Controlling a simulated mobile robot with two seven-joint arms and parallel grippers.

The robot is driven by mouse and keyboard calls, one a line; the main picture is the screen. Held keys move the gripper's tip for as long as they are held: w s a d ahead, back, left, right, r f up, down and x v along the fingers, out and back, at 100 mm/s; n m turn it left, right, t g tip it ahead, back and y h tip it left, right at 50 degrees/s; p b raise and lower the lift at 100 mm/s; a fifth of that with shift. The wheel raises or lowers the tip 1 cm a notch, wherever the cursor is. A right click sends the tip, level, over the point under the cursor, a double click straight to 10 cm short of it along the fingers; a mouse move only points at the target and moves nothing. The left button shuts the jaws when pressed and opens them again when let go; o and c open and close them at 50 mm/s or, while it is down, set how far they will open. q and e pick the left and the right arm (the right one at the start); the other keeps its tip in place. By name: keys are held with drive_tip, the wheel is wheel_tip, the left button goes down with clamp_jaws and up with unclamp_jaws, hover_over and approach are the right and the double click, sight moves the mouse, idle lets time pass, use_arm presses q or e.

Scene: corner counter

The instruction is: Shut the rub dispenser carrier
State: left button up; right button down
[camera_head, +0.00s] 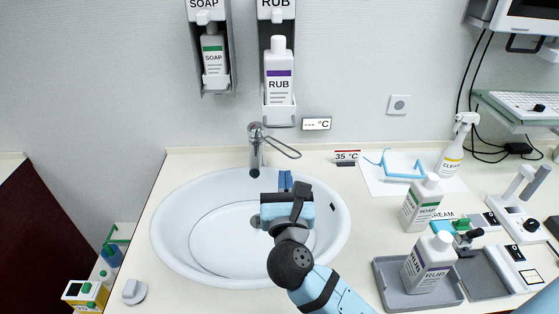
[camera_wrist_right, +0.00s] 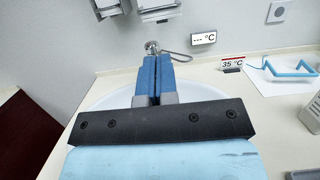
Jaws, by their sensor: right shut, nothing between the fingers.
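The rub dispenser (camera_head: 277,12) hangs on the wall at the top of the head view, its top cut off. Its carrier (camera_head: 280,113) holds a white bottle labelled RUB (camera_head: 278,72) with a purple band. In the right wrist view only the lower end of the carrier (camera_wrist_right: 158,14) shows at the top edge. I cannot tell how far the carrier stands out from the housing. My right gripper (camera_head: 285,181) is shut and empty over the basin, below the dispenser and apart from it; its blue fingers (camera_wrist_right: 158,68) show together in the wrist view. My left gripper is not in view.
A soap dispenser (camera_head: 214,91) hangs left of the rub one. The tap (camera_head: 256,146) rises behind the basin (camera_head: 170,228). At right stand another rub bottle (camera_head: 427,265) in a grey tray (camera_head: 394,297), a second bottle (camera_head: 421,204) and a spray bottle (camera_head: 453,156).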

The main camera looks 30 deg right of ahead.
sight(281, 127)
drive_tip(key=p+x, duration=0.2)
drive_tip(key=x, duration=0.9)
drive_tip(key=shift+w+d+r+p, duration=0.1)
drive_tip(key=shift+w+r+p, duration=0.1)
drive_tip(key=shift+p, duration=0.2)
drive_tip(key=shift+w+d, duration=0.3)
drive_tip(key=shift+w, duration=0.25)
